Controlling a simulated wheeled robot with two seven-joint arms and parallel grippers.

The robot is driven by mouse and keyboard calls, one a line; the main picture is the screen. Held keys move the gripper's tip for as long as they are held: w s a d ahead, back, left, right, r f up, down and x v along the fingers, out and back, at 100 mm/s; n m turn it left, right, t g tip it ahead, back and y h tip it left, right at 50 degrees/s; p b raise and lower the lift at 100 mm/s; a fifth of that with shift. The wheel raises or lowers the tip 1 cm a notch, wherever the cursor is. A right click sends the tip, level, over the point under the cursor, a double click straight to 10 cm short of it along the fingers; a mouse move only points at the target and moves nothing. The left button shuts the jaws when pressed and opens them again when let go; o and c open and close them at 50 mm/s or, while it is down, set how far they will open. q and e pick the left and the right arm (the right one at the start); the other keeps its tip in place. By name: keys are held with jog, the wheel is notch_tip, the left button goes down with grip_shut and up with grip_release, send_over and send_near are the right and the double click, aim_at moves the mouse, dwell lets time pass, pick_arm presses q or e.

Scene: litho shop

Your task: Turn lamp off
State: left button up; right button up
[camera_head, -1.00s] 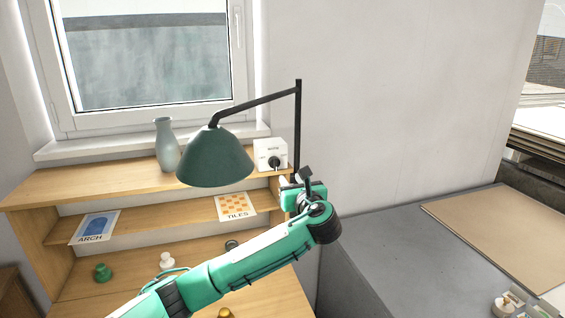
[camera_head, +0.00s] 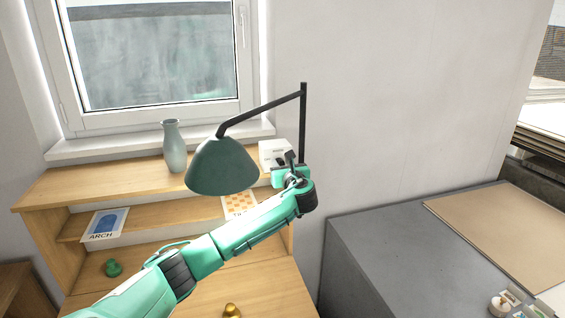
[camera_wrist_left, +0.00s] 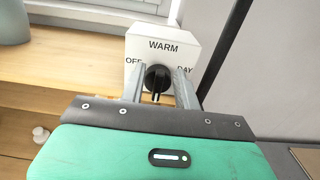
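The dark green lamp shade (camera_head: 223,168) hangs from a black arm on an upright post (camera_head: 302,125). A white switch box (camera_head: 270,150) stands on the shelf top behind it. In the left wrist view, the box (camera_wrist_left: 180,45) reads OFF at left, WARM on top and DAY at right. Its black knob (camera_wrist_left: 157,78) faces my left gripper. My left gripper (camera_head: 283,170) is at the front of the box. In the wrist view its fingers (camera_wrist_left: 158,85) stand apart, one each side of the knob; whether they touch it is unclear. My right gripper is out of view.
A grey-blue vase (camera_head: 174,148) stands on the shelf top (camera_head: 95,185) left of the lamp. Cards marked ARCH (camera_head: 105,224) and TILES (camera_head: 238,204) lean on the shelf below, the latter partly hidden by my arm. A grey counter (camera_head: 385,245) is at right.

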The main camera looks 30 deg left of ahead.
pick_arm(q)
grip_shut()
dwell(0.3)
jog(key=shift+s+a+f+n+b, duration=0.2)
jog(key=shift+f+n+b, duration=0.35)
jog(key=shift+n+b, duration=3.1)
jog(key=shift+s+a+f+n+b, duration=0.2)
jog(key=shift+f+n+b, duration=0.4)
jog(key=shift+n+b, duration=3)
jog(key=shift+s+a+f+n+b, duration=0.2)
jog(key=shift+f+n+b, duration=0.35)
jog(key=shift+n+b, duration=3.05)
jog(key=shift+n+p, duration=1.15)
